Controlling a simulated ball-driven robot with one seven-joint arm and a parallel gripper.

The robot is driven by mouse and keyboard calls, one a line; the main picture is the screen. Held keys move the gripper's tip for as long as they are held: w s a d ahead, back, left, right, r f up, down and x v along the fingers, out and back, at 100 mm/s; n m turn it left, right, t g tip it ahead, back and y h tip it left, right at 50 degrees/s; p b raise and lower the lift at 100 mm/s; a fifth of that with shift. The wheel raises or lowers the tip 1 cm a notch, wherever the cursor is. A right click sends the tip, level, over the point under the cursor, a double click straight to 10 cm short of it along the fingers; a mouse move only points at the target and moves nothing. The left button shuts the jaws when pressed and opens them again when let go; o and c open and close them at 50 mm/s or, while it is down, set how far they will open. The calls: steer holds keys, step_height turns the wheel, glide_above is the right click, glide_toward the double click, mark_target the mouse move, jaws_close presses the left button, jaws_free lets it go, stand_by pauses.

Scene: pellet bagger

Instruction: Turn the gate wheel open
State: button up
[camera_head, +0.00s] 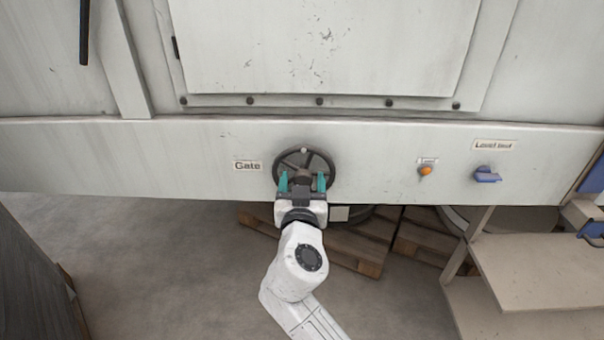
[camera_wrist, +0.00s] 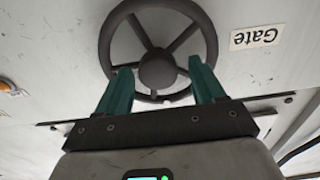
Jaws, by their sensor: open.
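The gate wheel (camera_head: 304,151) is a dark round handwheel with spokes and a hub, mounted on the machine's pale front panel beside a "Gate" label (camera_head: 248,166). In the wrist view the wheel (camera_wrist: 211,35) shows its rim, spokes and hub, and the label (camera_wrist: 257,37) appears upside down to its right. My gripper (camera_head: 302,181) is in front of the wheel's lower part. In the wrist view its green fingers (camera_wrist: 158,85) are spread apart, one on each side below the hub. I cannot tell whether they touch the wheel.
An orange button or lamp (camera_head: 426,170) and a blue knob (camera_head: 487,174) under a label are on the panel to the right. Wooden pallets (camera_head: 345,245) lie below the machine. A beige stepped stand (camera_head: 540,268) is at the right. A dark cabinet side (camera_head: 35,275) is at the left.

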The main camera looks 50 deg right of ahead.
steer(key=shift+x, duration=1.05)
jaws_close()
